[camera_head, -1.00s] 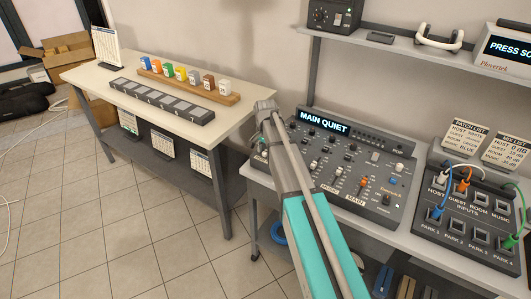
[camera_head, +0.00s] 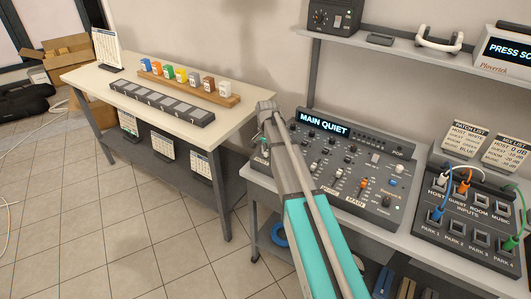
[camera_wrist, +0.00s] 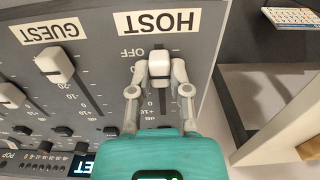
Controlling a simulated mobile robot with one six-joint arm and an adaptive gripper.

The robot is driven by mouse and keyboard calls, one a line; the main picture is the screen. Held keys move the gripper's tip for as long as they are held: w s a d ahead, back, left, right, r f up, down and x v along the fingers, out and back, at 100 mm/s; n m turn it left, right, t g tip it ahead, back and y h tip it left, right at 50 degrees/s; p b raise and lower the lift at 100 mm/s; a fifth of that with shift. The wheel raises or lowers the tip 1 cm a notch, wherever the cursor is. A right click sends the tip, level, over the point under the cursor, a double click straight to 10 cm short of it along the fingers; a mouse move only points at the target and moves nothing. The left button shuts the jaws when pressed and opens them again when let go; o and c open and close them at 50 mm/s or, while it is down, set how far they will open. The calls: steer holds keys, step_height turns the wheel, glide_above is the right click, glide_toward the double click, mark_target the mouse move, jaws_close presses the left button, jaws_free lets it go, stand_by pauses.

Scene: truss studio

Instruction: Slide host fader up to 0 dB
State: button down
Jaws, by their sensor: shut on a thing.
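The host fader cap (camera_wrist: 159,62) is white and shows in the wrist view below the HOST label (camera_wrist: 158,22), which appears upside down. It sits near the OFF end of its slot, between OFF and the lower dB marks, with 0 and +10 nearer my gripper's body. My gripper (camera_wrist: 160,74) is shut on the cap, one pale finger at each side. In the head view my arm hides the host fader at the left end of the mixer (camera_head: 340,165). The mixer's display (camera_head: 324,124) reads MAIN QUIET.
The guest fader cap (camera_wrist: 55,64) stands in the neighbouring slot, left in the wrist view. A patch box (camera_head: 470,222) with plugged cables stands right of the mixer. A side table (camera_head: 95,78) with coloured blocks stands to the left, and a shelf (camera_head: 400,48) hangs above.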

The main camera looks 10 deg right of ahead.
steer(key=w+d, duration=0.5)
steer(key=shift+a, duration=0.1)
steer(key=c, duration=0.6)
jaws_free()
steer(key=shift+o, duration=0.2)
steer(key=shift+s, duration=0.1)
